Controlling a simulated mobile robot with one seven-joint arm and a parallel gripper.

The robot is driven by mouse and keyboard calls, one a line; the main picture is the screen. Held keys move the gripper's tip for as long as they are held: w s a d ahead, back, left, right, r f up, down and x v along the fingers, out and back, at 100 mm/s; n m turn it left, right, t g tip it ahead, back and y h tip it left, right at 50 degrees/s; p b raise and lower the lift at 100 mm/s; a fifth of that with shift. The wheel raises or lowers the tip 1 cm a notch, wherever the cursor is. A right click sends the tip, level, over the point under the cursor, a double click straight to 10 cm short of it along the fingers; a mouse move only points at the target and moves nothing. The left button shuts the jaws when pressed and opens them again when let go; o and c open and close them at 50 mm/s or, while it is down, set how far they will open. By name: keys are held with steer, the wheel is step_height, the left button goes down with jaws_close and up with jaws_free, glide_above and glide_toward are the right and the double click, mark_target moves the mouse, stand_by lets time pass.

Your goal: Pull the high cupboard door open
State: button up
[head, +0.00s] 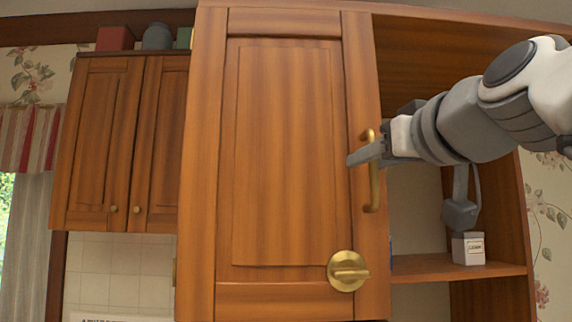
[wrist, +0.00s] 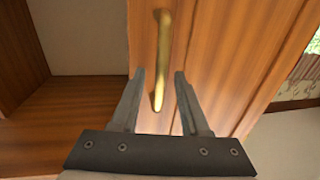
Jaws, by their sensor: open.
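The high cupboard door (head: 283,150) is a brown wooden panel with a vertical brass bar handle (head: 374,190) near its right edge. The door stands ajar, with the cupboard's inside showing to its right. My gripper (head: 362,156) is at the handle, reaching in from the right. In the wrist view, my gripper (wrist: 159,74) is open, and the brass handle (wrist: 160,60) runs between its two fingers. Whether either finger touches the handle is unclear. A round brass turn-knob (head: 347,271) sits low on the door.
A shelf (head: 450,268) inside holds a small white box (head: 468,249). A smaller two-door cupboard (head: 125,145) hangs at left, with a red box (head: 115,38) and other items on top. A curtained window (head: 22,215) is at far left.

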steer(key=shift+w, duration=0.2)
steer(key=shift+c, duration=0.2)
jaws_close()
stand_by(1.2)
